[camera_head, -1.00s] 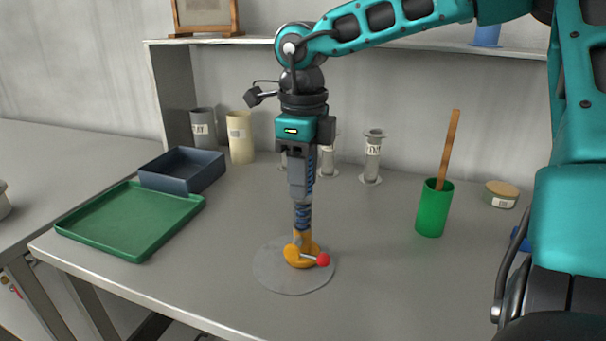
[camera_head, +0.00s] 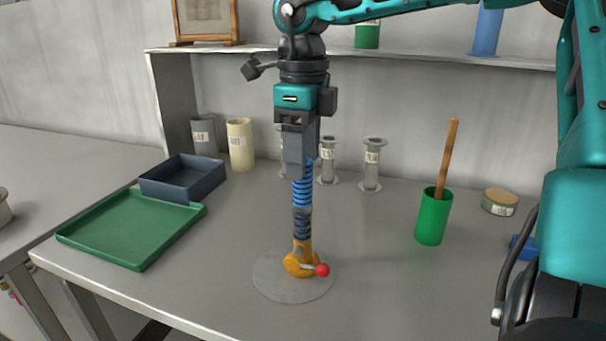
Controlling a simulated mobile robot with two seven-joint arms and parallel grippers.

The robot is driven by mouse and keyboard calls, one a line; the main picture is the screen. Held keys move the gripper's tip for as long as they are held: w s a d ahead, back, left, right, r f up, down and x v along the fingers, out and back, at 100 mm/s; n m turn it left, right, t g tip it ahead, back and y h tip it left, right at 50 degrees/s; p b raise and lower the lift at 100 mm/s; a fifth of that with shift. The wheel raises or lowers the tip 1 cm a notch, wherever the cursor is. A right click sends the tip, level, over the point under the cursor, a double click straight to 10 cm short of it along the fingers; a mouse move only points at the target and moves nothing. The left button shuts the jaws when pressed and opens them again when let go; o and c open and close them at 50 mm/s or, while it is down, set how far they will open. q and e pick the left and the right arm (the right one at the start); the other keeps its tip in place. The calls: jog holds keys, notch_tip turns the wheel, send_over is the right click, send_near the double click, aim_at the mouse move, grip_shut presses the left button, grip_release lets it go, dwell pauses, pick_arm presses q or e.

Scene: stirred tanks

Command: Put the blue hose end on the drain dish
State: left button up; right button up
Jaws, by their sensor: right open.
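The blue ribbed hose (camera_head: 303,192) stands upright, its lower grey part (camera_head: 302,224) meeting an orange fitting (camera_head: 299,262) with a red-knobbed lever. The fitting stands on a round grey disc (camera_head: 283,289) on the table. My right gripper (camera_head: 297,174) points down around or just in front of the hose's upper part, its jaws open; the near finger hides part of the hose. I cannot tell which vessel is the drain dish; a flat green tray (camera_head: 126,228) and a deeper blue-grey tray (camera_head: 187,193) are at the left. My left gripper is out of view.
A green cup (camera_head: 433,217) with a wooden stick (camera_head: 447,157) stands right of the hose. Behind are several labelled cylinders (camera_head: 371,167) and a shelf (camera_head: 400,55). A lidded jar (camera_head: 499,202) and a partly hidden blue object (camera_head: 523,246) are at the right.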

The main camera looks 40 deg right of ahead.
notch_tip(320, 180, up, 6)
jog(key=shift+r+p, duration=0.2)
jog(key=shift+p, duration=0.15)
dwell(0.4)
